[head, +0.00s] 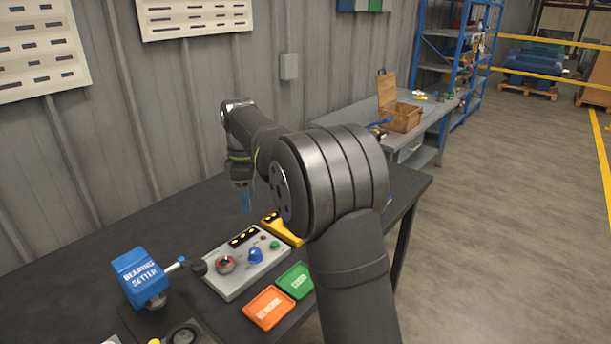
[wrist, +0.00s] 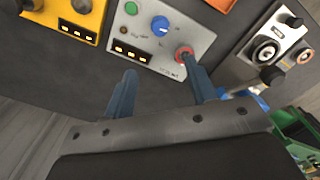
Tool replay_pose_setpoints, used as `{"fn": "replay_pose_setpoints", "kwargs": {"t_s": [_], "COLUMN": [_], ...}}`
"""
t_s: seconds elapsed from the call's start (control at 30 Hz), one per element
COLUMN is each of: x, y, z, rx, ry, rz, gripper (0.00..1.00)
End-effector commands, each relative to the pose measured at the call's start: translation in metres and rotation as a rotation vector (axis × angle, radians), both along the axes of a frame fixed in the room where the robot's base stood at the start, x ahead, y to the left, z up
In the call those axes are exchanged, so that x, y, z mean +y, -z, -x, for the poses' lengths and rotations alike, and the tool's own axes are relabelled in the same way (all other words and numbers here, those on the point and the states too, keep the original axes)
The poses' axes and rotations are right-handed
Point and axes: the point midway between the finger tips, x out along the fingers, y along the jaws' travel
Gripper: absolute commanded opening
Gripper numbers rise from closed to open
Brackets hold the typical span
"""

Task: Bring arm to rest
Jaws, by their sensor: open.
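My gripper (head: 246,198) hangs above the dark table (head: 70,262), behind and above the light grey control panel (head: 243,283). In the wrist view my gripper (wrist: 160,92) shows two blue fingers spread apart with nothing between them. The control panel (wrist: 160,38) lies beyond the fingertips there, with a blue knob, a red-ringed button and small lit displays. The right finger overlaps the panel's edge in that picture; I cannot tell any contact. My own arm hides part of the table in the head view.
A blue bearing setter (head: 140,275) stands at the left. Orange (head: 268,307) and green (head: 295,280) trays lie in front of the panel. A yellow unit (head: 283,229) sits behind it. A wooden box (head: 400,116) stands on a farther bench. The table's back left is clear.

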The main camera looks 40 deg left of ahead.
Motion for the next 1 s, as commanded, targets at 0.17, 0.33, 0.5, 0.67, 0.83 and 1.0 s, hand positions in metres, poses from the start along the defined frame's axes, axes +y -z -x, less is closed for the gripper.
{"fn": "replay_pose_setpoints", "kwargs": {"t_s": [0.17, 0.33, 0.5, 0.67, 0.83, 1.0], "x": [0.0, 0.0, -0.001, -0.001, -0.001, -0.001], "y": [0.0, 0.006, 0.028, 0.06, 0.094, 0.128], "z": [0.0, 0.0, 0.0, 0.0, 0.0, 0.0], "rx": [0.0, 0.001, 0.002, 0.002, 0.002, 0.002], "ry": [0.0, 0.0, 0.0, 0.0, 0.001, 0.001], "rz": [0.0, 0.002, 0.004, 0.004, 0.004, 0.004], "gripper": [0.52, 0.52, 0.52, 0.52, 0.52, 0.52]}}
